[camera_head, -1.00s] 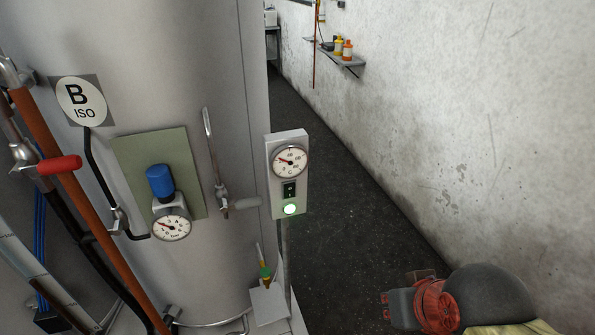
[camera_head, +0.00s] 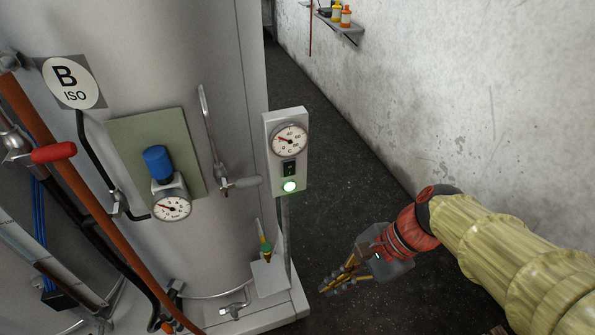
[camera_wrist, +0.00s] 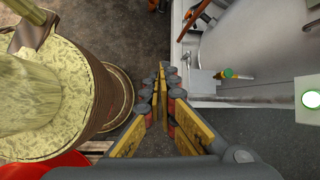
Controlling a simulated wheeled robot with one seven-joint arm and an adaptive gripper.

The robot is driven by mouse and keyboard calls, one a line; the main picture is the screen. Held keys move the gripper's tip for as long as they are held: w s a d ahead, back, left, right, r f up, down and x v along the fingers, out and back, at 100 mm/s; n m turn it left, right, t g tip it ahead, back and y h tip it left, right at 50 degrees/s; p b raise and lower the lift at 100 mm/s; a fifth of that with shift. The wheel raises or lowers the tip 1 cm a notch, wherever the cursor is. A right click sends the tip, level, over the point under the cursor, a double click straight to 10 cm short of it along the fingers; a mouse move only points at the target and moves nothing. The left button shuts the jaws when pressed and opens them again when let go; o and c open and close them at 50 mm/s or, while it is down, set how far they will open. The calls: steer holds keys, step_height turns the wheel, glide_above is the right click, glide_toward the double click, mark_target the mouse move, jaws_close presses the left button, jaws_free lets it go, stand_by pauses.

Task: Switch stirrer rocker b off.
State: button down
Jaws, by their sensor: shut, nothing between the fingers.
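The stirrer rocker (camera_head: 289,168) is a small black switch on a grey control box (camera_head: 303,183) beside the tank labelled B ISO. It sits under a round temperature dial (camera_head: 289,140) and above a lit green lamp (camera_head: 290,186). My gripper (camera_head: 326,289) is shut and empty, low over the floor, below and to the right of the box. In the wrist view the fingers of my gripper (camera_wrist: 162,68) meet at the tips. There the lamp (camera_wrist: 311,99) glows at the right edge; the rocker is not visible in that view.
A stained wall with a shelf (camera_head: 340,27) stands at right. The wrist view shows a drum (camera_wrist: 113,105) at left.

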mark_target(290, 169)
steer(key=w+a+r+m+y+p, duration=0.1)
steer(key=w+a+r+m+y, duration=0.15)
steer(key=w+m+y, duration=0.45)
steer(key=w+d+m+t+y+p, duration=0.1)
steer(key=w+d+m+t, duration=0.2)
steer(key=w+m, duration=0.3)
steer(key=w+d+m+t+y+p, duration=0.1)
steer(key=w+m+t, duration=0.4)
steer(key=m, duration=0.9)
steer(key=shift+w+d+r+t+y, duration=0.35)
steer(key=shift+d+t+y, duration=0.35)
steer(key=shift+d, duration=0.55)
steer(key=shift+w+a+f, duration=0.1)
steer(key=shift+a, duration=0.05)
steer(key=shift+w+d+b+x, duration=0.25)
steer(key=shift+w+b+x, duration=0.35)
steer(key=shift+x, duration=1.5)
steer(key=shift+w+d+b+x, duration=0.25)
steer(key=shift+b+x, duration=0.65)
steer(key=shift+x, duration=1.2)
steer(key=shift+w+d+b+x, duration=0.2)
steer(key=shift+w+b+x, duration=0.4)
steer(key=shift+x, duration=1.5)
steer(key=shift+s+p, duration=0.2)
steer(key=shift+p, duration=0.1)
